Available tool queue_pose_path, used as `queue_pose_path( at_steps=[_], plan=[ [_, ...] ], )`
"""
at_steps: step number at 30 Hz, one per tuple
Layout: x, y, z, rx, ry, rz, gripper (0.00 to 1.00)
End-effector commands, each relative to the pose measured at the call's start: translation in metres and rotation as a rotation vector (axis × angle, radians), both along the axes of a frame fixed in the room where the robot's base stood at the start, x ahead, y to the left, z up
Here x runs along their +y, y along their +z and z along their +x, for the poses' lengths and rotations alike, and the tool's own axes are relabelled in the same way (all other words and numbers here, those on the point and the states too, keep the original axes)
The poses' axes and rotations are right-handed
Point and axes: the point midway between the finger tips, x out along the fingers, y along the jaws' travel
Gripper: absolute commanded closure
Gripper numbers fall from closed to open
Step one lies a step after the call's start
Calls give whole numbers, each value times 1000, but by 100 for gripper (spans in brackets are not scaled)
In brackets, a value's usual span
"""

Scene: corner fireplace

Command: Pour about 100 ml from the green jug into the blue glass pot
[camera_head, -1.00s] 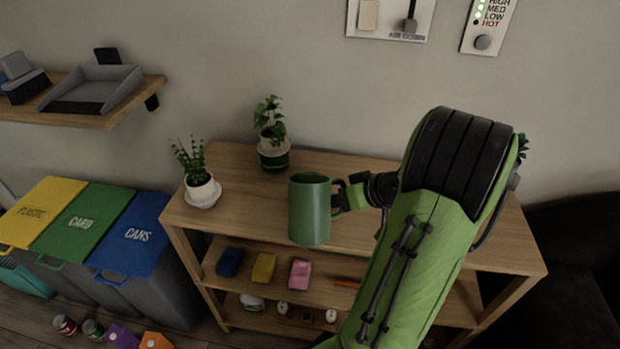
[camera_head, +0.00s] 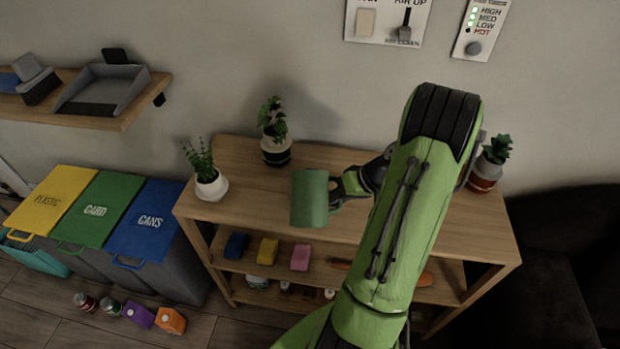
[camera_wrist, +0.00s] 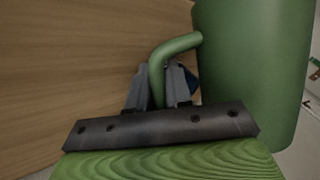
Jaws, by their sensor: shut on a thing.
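The green jug (camera_head: 310,200) is in the air over the wooden shelf unit in the head view, at the left end of my arm. Its open mouth does not show, so it seems tipped away from the camera. My gripper (camera_head: 340,192) is at the jug's right side, on its handle. In the wrist view the jug body (camera_wrist: 255,70) fills the right side, and my gripper (camera_wrist: 160,90) is shut on the curved handle. I cannot make out a blue glass pot. Any liquid in the jug is hidden.
The shelf unit's top (camera_head: 245,175) holds a plant in a white pot (camera_head: 211,186), one in a dark-and-white pot (camera_head: 276,152), and one in a red-and-white pot (camera_head: 484,174). Blue, yellow and pink blocks (camera_head: 300,257) lie on the shelf below. Bins (camera_head: 140,225) stand left.

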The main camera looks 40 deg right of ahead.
Motion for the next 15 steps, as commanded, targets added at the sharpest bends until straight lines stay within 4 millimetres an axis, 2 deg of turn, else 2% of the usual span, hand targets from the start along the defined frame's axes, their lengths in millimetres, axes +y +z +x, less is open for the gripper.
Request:
queue_pose_path(
  at_steps=[10, 15],
  plan=[
    [2, -12, -1, 33, 4, 37, 100],
    [3, -8, -2, 52, 6, 57, 100]
  ],
)
